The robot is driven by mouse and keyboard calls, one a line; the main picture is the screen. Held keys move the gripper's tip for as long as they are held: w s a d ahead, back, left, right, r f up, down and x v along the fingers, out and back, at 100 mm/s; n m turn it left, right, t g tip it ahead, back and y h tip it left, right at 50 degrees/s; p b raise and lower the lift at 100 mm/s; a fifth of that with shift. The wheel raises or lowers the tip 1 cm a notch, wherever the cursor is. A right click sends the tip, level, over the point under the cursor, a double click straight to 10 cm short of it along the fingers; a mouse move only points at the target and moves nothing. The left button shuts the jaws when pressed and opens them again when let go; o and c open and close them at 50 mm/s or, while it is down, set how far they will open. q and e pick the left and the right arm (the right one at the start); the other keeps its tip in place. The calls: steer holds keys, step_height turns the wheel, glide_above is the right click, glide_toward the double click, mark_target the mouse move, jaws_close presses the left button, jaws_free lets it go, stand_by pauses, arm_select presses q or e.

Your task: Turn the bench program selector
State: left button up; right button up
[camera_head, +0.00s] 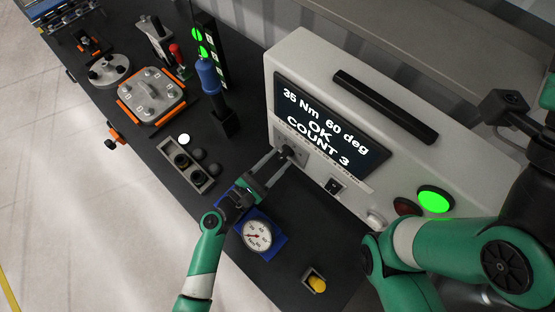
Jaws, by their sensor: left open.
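The bench controller (315,60) is a pale box with a lit screen (330,125) reading "35 Nm 60 deg OK COUNT 3". A small dark selector knob (288,151) sits on its front panel, left of and below the screen. My left gripper (283,160) is open, with its fingertips at the knob, one on either side of it as far as I can see. Whether they touch it is unclear, and the fingers partly hide the knob and its markings. My right arm fills the lower right; its gripper cannot be made out clearly.
A dial gauge (257,236) on a blue base stands just below my left gripper. A grey tray of round parts (186,165), a blue-handled driver (208,76) and an orange-edged fixture (150,94) lie left. A yellow-topped piece (317,284) is near the front edge. A green button (435,198) glows right.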

arm_select(q)
steer(key=shift+w, duration=0.1)
jaws_close()
steer(key=shift+m, duration=0.3)
steer(key=m+b, duration=0.2)
steer(key=m, duration=0.1)
steer(key=shift+f+b, duration=0.1)
steer(key=shift+b, duration=0.2)
steer(key=shift+m+b, duration=1.1)
steer(key=shift+m, duration=1.1)
jaws_free()
